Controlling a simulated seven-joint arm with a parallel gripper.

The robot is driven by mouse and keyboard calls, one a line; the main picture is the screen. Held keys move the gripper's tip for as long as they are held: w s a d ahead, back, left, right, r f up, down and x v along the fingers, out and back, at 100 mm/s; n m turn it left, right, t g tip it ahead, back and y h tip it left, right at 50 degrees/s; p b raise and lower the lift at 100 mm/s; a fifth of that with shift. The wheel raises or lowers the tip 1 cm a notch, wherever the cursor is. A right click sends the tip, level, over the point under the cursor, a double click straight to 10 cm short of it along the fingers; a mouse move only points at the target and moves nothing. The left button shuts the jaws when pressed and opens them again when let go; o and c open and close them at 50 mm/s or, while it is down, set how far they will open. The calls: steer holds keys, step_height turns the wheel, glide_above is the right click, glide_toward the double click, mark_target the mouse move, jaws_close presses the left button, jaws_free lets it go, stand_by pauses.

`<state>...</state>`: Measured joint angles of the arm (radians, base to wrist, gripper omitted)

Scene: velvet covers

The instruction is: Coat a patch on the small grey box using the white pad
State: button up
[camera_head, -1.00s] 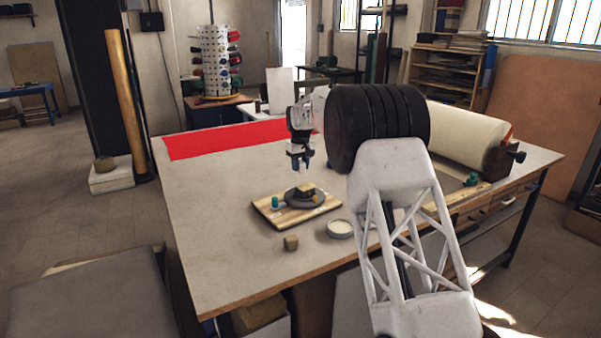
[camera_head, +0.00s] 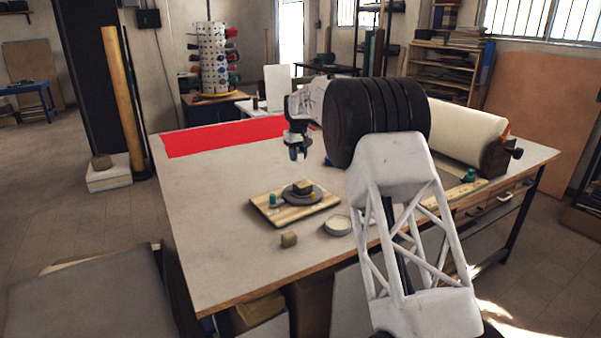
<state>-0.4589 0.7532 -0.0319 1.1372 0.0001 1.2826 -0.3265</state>
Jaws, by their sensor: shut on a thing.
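My gripper (camera_head: 298,152) hangs in the air above the worktable, fingers down, behind the wooden board. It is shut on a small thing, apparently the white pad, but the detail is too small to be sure. A small box with a tan top and dark sides, likely the grey box (camera_head: 303,187), sits on a round grey disc (camera_head: 311,198) on the board. My gripper is apart from the box. A shallow round tin (camera_head: 338,225) with pale contents stands to the right of the board.
The wooden board (camera_head: 268,217) also bears a small green-topped item (camera_head: 273,200). A small tan block (camera_head: 289,239) lies in front of it. A red sheet (camera_head: 215,138) lies along the back edge, and a large cream roll (camera_head: 465,133) at right. The table's left side is clear.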

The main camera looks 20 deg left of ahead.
steer(key=shift+s+a, duration=0.15)
steer(key=shift+s, duration=0.15)
stand_by(0.5)
steer(key=shift+f, duration=0.15)
